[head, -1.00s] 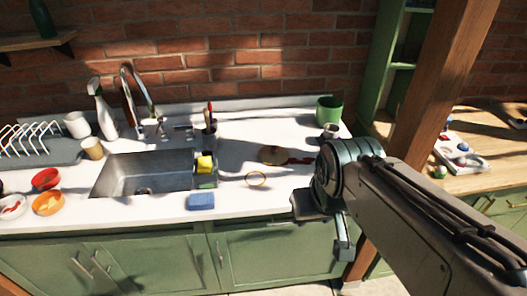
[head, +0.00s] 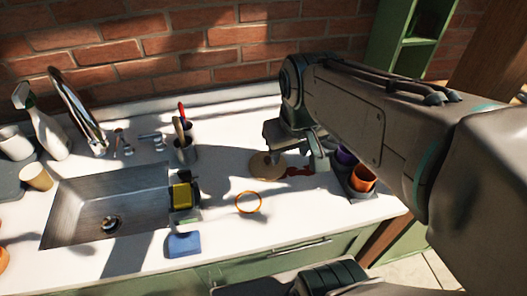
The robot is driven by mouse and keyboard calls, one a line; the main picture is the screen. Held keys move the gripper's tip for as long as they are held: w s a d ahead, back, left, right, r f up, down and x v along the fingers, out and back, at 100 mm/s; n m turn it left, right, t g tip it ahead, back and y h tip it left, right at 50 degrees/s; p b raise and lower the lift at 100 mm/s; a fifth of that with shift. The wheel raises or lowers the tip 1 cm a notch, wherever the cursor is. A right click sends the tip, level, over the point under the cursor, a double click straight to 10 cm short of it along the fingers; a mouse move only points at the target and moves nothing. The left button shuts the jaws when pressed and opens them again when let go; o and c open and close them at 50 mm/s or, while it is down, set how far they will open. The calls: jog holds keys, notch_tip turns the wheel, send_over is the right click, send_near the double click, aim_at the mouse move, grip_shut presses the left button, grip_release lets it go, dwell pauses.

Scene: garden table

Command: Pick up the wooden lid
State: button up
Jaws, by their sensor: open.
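The wooden lid (head: 264,166) is a round, flat, tan disc lying on the white countertop, right of the sink. My gripper (head: 296,160) is at the lid's right side, pointing down. Its jaws are open and one finger appears close to the lid's edge. I cannot tell whether it touches the lid. Part of the lid's upper right is hidden by the gripper. A red object (head: 298,171) lies just right of the lid, partly behind the finger.
A metal sink (head: 105,212), a utensil cup (head: 185,150) and a blue sponge (head: 184,244) are to the left. An orange pot (head: 362,178) and a purple one (head: 346,156) stand right of the gripper.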

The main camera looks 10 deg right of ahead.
jog(key=w+f+n+g+b, duration=0.2)
jog(key=w+f+n, duration=0.1)
jog(key=w, duration=0.7)
jog(key=n+g, duration=0.2)
jog(key=n, duration=0.1)
send_over(268, 158)
jog(key=shift+h, duration=0.3)
jog(key=f, duration=1.3)
jog(key=shift+s+a, duration=0.2)
jog(key=shift+a, duration=0.15)
jog(key=shift+w+d+f+p, duration=0.15)
jog(key=shift+f+p, duration=0.2)
jog(key=shift+f, duration=1)
jog(key=shift+w+d+f+p, duration=0.1)
jog(key=shift+f+p, duration=0.25)
jog(key=shift+f, duration=0.95)
grip_shut()
